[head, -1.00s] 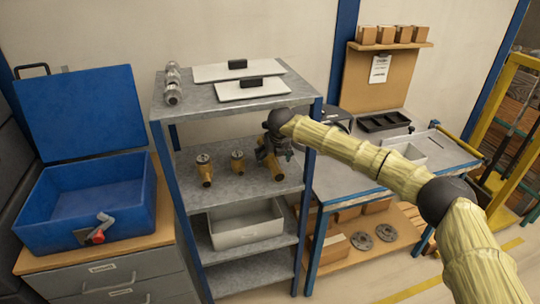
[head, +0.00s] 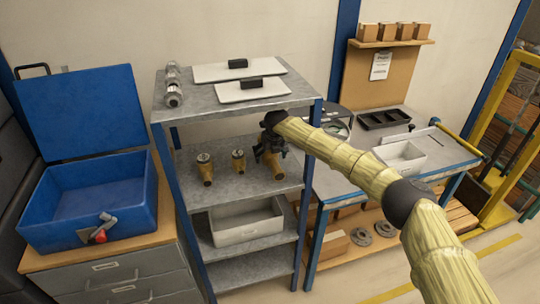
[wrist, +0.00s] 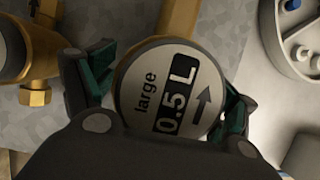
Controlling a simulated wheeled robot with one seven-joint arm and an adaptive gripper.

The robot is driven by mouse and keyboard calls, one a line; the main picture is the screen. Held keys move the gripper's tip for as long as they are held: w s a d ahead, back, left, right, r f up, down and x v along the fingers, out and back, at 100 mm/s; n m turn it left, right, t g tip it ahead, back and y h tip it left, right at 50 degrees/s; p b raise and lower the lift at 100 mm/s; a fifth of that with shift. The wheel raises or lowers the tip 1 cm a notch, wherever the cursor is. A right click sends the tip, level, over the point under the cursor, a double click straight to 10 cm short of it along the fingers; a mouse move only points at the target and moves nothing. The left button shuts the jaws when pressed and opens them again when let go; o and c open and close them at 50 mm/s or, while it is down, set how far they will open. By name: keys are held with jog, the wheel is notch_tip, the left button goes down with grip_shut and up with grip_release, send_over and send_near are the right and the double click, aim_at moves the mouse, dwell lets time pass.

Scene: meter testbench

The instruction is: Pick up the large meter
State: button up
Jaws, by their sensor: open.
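The large meter is a brass body with a round face reading "large 0.5 L" and an arrow; its face (wrist: 168,90) fills the middle of the wrist view. In the head view the large meter (head: 274,168) stands at the right of the shelf's middle level, partly hidden by my gripper. My gripper (head: 268,152) is over it; in the wrist view my gripper (wrist: 165,100) has its green-padded fingers on either side of the face, open. The left finger is close to the face; contact cannot be told.
Two smaller brass meters, one at left (head: 204,168) and one in the middle (head: 238,160), stand on the same shelf (head: 225,193). The shelf's blue right post (head: 308,160) is close to my arm. An open blue case (head: 90,200) is at left. A grey bin (head: 245,225) sits below.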

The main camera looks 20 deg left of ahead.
jog(key=shift+w+f, duration=0.15)
jog(key=shift+f, duration=0.05)
jog(key=c, duration=0.6)
grip_shut()
jog(key=shift+r, duration=0.2)
